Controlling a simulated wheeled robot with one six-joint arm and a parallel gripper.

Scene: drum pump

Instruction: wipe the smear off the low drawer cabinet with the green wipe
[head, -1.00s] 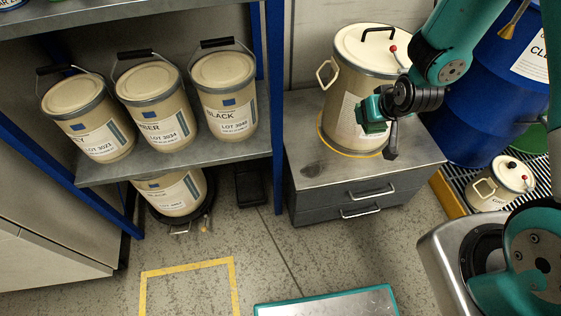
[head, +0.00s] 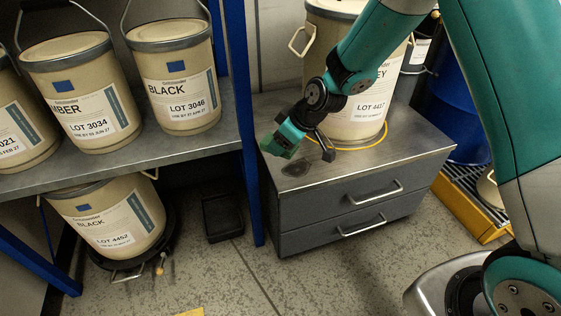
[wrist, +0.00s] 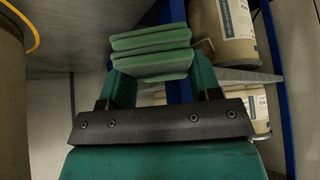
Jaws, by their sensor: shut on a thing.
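My gripper (head: 292,150) is over the left part of the low drawer cabinet's (head: 405,158) top, a little above it. It is shut on the green wipe (wrist: 150,52), a folded pad that shows between the fingers in the wrist view; in the head view it is a small green patch by the fingertips. The smear (head: 296,169) is a dark grey patch on the cabinet top near its front left corner, just below and beside the gripper. I cannot tell whether the wipe touches the top.
A large cream drum (head: 357,112) stands on the cabinet inside a yellow ring (head: 372,143), close behind the gripper. A blue shelf post (head: 240,120) and shelf with cream pails (head: 186,90) stand to the left. The cabinet's front right top is clear.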

